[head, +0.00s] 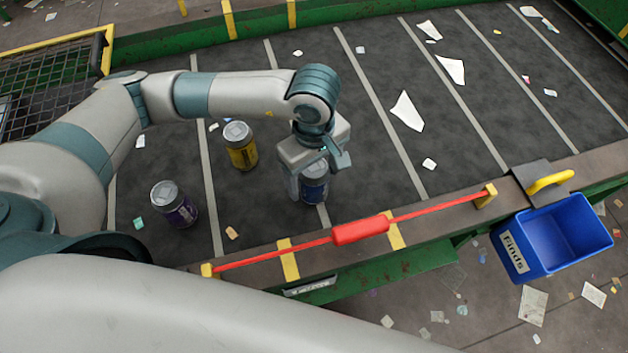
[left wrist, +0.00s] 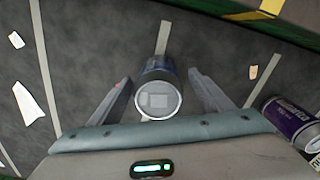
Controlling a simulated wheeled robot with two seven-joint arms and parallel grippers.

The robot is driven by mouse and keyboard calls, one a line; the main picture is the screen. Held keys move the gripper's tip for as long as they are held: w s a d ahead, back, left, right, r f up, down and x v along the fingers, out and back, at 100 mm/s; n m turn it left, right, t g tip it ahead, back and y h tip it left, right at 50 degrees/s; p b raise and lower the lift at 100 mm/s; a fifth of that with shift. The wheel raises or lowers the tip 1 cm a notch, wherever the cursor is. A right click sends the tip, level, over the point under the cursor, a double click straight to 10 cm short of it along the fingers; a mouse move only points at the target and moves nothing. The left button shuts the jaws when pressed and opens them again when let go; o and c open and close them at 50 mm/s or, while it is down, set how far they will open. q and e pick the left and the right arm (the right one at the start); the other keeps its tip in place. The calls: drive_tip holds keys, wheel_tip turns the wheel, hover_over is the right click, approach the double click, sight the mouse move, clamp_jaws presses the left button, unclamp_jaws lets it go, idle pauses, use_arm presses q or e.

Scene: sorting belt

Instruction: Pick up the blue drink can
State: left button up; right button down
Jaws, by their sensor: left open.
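The blue drink can (head: 314,184) stands upright on the belt near its front edge in the head view. In the left wrist view the blue can (left wrist: 160,72) shows its pale lid, and it lies between the two fingers. My left gripper (head: 313,188) is open around the can from above, one finger on each side; in the left wrist view (left wrist: 160,92) gaps show between both fingers and the can. Part of the can is hidden by the gripper in the head view. My right gripper is not in view.
A yellow can (head: 241,150) and a purple can (head: 177,208) stand to the left on the dark belt (head: 370,150). A red pull cord (head: 361,229) runs along the front rail. A blue bin (head: 566,237) hangs at the right. Paper scraps lie on the belt.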

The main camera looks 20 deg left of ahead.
use_arm(q)
drive_tip(key=shift+f+p, duration=0.5)
drive_tip(key=shift+p, duration=0.1)
wheel_tip(320, 180, down, 3)
drive_tip(key=shift+w+r+p, duration=0.1)
drive_tip(key=shift+p, duration=0.7)
drive_tip(key=shift+f, duration=0.6)
drive_tip(key=c, duration=1.1)
